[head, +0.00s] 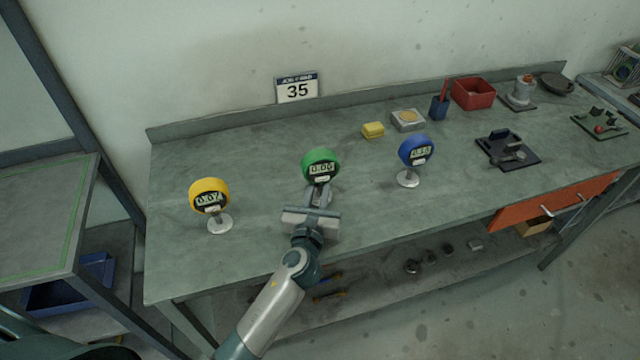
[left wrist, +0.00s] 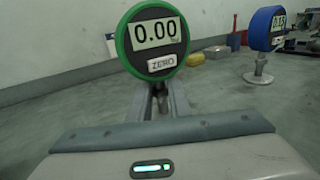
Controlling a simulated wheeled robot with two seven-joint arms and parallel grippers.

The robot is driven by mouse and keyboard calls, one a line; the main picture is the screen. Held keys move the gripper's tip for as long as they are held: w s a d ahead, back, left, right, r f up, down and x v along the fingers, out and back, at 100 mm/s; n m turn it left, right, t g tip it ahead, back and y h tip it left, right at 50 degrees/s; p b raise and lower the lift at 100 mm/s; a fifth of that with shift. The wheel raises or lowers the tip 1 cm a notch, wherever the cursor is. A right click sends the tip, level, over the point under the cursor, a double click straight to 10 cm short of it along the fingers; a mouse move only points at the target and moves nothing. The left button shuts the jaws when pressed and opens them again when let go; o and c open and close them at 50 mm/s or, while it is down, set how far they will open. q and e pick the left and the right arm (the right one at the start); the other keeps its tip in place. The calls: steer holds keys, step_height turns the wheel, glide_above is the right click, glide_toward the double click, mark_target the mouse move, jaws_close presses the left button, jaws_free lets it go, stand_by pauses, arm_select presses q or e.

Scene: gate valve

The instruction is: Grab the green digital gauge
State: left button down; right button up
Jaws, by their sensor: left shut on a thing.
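The green digital gauge (head: 320,163) stands upright near the middle of the workbench, its display reading 0.00. In the left wrist view the green gauge (left wrist: 152,38) fills the top centre, with a ZERO button below the display. My left gripper (head: 319,190) is shut on the gauge's stem, just below its round head. Its fingers also show in the left wrist view (left wrist: 160,95), one on each side of the stem. The gauge's base is hidden behind the gripper. My right gripper is not in view.
A yellow gauge (head: 209,196) stands to the left and a blue gauge (head: 415,153) to the right. A yellow block (head: 373,130), a red bin (head: 473,93) and a dark tray (head: 507,150) lie farther right. The bench front left is clear.

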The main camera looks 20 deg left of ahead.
mark_target(319, 180)
arm_select(q)
step_height(319, 180, up, 3)
steer(key=shift+r, duration=0.1)
steer(key=d+r, duration=0.3)
steer(key=d, duration=0.2)
steer(key=s+d+r+b, duration=0.1)
steer(key=d+r, duration=0.2)
steer(key=d, duration=0.3)
steer(key=shift+s+d+r, duration=0.15)
steer(key=shift+d+r, duration=0.15)
steer(key=shift+a+f, duration=0.1)
